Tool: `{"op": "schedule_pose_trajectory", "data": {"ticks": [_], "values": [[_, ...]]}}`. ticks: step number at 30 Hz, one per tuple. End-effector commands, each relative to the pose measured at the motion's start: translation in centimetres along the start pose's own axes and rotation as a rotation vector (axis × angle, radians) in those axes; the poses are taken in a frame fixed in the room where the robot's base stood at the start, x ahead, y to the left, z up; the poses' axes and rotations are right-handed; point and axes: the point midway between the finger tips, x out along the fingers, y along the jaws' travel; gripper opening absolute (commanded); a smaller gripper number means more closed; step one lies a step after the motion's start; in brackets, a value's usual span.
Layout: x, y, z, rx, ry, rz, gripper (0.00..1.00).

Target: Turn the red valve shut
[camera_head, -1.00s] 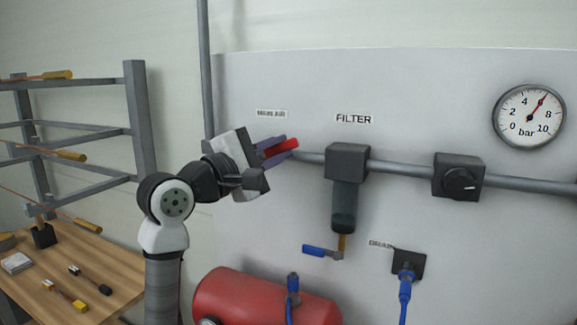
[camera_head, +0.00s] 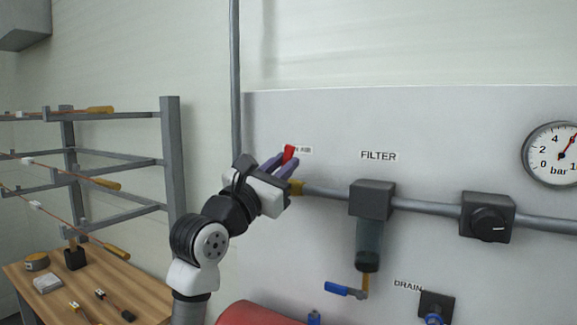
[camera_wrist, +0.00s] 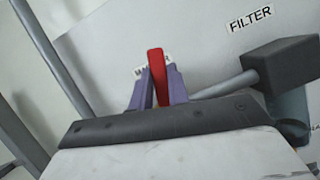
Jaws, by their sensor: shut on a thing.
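The red valve handle (camera_head: 289,153) sits at the left end of the grey pipe, by a label that it and my gripper partly cover. It now points upward, tilted slightly right, and a brass valve body (camera_head: 296,187) shows below it. My gripper (camera_head: 282,162) is shut on the handle. In the wrist view the red handle (camera_wrist: 157,75) stands upright between the two purple fingers (camera_wrist: 160,88). The handle's lower end is hidden by the fingers.
A filter (camera_head: 371,200) and a black regulator knob (camera_head: 488,222) sit on the pipe to the right. A blue-handled drain valve (camera_head: 345,290) hangs below the filter. A pressure gauge (camera_head: 556,154) is at the right. A rack (camera_head: 172,160) and wooden table (camera_head: 130,300) stand at the left.

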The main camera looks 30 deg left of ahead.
Motion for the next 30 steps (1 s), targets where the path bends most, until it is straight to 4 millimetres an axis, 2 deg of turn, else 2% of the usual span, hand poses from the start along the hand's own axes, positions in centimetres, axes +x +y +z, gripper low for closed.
{"op": "schedule_pose_trajectory", "data": {"ticks": [12, 30], "values": [[-0.1, 1.3, 0.0, -0.201, 0.0, 0.084, 0.0], [-0.1, 1.5, -0.2, -0.238, 0.001, 0.099, 0.0]]}}
